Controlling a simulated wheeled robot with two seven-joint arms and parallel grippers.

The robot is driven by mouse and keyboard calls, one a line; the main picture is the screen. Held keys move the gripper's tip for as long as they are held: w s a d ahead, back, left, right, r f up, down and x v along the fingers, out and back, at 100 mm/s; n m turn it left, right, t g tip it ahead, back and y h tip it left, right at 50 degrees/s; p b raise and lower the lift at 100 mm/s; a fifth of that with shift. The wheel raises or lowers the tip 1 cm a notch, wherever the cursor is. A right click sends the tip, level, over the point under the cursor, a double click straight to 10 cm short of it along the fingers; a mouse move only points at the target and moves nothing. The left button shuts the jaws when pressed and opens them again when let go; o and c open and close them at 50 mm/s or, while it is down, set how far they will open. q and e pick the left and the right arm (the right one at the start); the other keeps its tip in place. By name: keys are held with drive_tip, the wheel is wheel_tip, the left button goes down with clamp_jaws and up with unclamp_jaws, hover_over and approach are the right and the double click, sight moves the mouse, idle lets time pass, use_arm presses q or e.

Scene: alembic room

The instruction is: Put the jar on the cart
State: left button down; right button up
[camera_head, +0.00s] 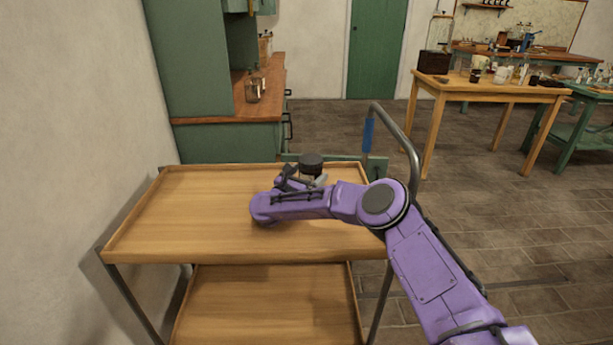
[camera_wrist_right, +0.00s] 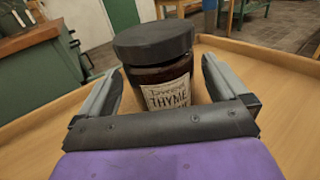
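The jar (camera_wrist_right: 166,88) has a black lid and a dark body with a cream label reading "THYME". In the head view its lid (camera_head: 311,161) shows over the back part of the cart's wooden top tray (camera_head: 190,215). My right gripper (camera_head: 304,181) is low over that tray, with its fingers on either side of the jar. In the right wrist view the fingers are spread, with a small gap visible beside the jar. The jar looks upright; its base is hidden behind the gripper. My left gripper is not in view.
The cart has a lower shelf (camera_head: 268,310) and a grey handle (camera_head: 409,150) at its right end. A green cabinet with a wooden counter (camera_head: 225,114) stands behind. A wooden table (camera_head: 490,88) with glassware is at the back right. The tray's left part is clear.

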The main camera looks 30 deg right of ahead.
drive_tip(key=shift+a+r, duration=0.2)
drive_tip(key=v, duration=0.7)
drive_tip(key=shift+s, duration=0.15)
